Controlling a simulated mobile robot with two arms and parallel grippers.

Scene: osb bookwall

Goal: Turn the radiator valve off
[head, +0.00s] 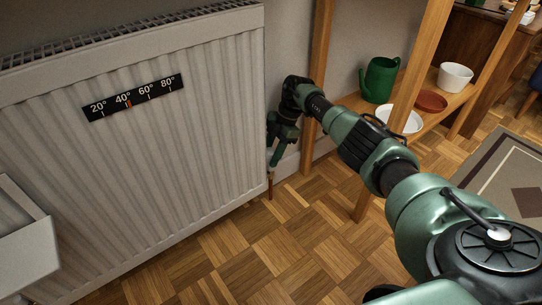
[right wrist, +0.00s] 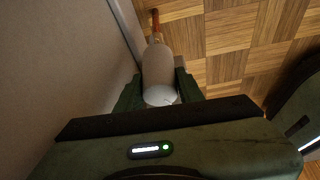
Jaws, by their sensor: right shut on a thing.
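The white radiator (head: 190,140) fills the left of the head view. A strip (head: 133,98) on its front reads 20° to 80°, with a red mark near 40°. My right gripper (head: 276,152) is at the radiator's lower right corner. In the right wrist view, its green fingers (right wrist: 160,92) are shut on the pale, rounded valve knob (right wrist: 158,70), one on each side. A copper pipe (right wrist: 155,20) runs from the valve's far end; it also shows in the head view (head: 270,184). The knob is mostly hidden by the gripper in the head view. My left gripper is out of view.
A wooden shelf (head: 440,108) right of the radiator holds a green watering can (head: 380,80), white pots and a brown dish (head: 431,101). Its post (head: 319,60) stands close to my right wrist. A white box-like thing (head: 25,255) is at lower left. Parquet floor (head: 240,255) is clear in front.

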